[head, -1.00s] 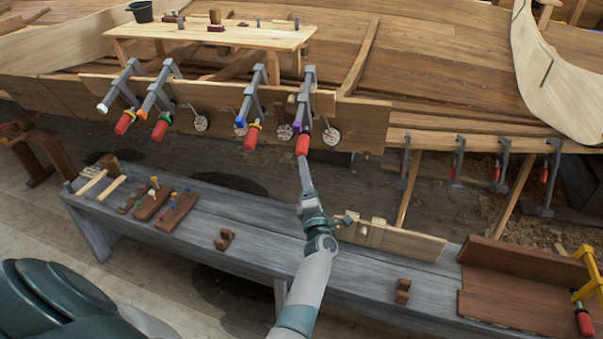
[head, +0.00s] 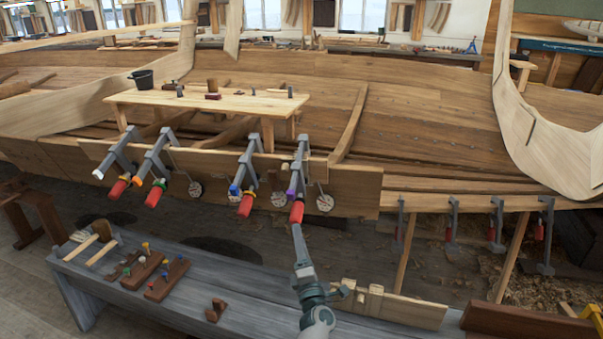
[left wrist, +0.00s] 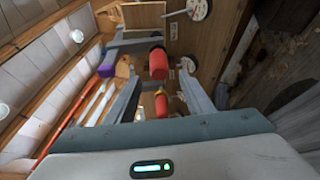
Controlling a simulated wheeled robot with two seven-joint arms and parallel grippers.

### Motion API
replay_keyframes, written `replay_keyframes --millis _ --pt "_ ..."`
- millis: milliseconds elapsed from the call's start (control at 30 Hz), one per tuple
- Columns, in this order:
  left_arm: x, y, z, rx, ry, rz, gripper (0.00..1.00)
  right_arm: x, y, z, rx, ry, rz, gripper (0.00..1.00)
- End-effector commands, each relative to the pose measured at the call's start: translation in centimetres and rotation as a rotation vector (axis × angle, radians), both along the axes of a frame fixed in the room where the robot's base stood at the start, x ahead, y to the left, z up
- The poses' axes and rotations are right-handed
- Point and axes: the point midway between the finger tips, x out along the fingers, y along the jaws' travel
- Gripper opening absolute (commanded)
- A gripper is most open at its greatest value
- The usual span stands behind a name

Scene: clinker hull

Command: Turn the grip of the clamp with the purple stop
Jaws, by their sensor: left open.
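The clamp with the purple stop (head: 291,194) hangs on the hull plank, the rightmost of the near row of clamps. Its red grip (head: 297,212) points down toward me. My left gripper (head: 296,232) is just below the lower end of this grip, roughly in line with it. In the left wrist view the purple stop (left wrist: 107,63) is at upper left and the red grip (left wrist: 158,64) lies ahead between the open fingers (left wrist: 160,78). I cannot tell whether they touch it. A second red grip (left wrist: 162,105) with a yellow collar shows lower down. My right gripper is out of view.
Clamps with a blue stop (head: 234,190), an orange stop (head: 138,183) and a white stop (head: 98,174) hang to the left. A grey bench (head: 240,285) with wooden blocks (head: 216,310) stands below. A wooden piece (head: 400,308) lies right of my arm.

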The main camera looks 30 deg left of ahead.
Motion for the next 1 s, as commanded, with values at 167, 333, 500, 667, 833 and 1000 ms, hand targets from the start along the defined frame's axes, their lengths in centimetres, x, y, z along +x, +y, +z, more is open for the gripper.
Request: replay_keyframes --millis 167,333,500,667,833,1000 --pt "0.0 0.0 0.0 0.0 0.0 0.0 0.48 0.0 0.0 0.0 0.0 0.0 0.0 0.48" --pt "0.0 -0.1 0.4 0.032 0.012 -0.013 0.48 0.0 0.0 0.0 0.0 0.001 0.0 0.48" --pt "0.2 -0.8 2.1 0.186 0.078 -0.074 0.48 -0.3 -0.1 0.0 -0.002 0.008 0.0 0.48" --pt "0.0 -2.3 3.6 0.456 0.224 -0.156 0.48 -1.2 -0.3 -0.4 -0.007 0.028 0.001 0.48" --pt "-1.1 -3.4 3.5 0.798 0.464 -0.208 0.48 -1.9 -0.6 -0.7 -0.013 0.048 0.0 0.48" --pt "-3.3 -2.4 2.7 1.096 0.73 -0.181 0.48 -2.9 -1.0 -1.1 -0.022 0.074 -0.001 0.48"
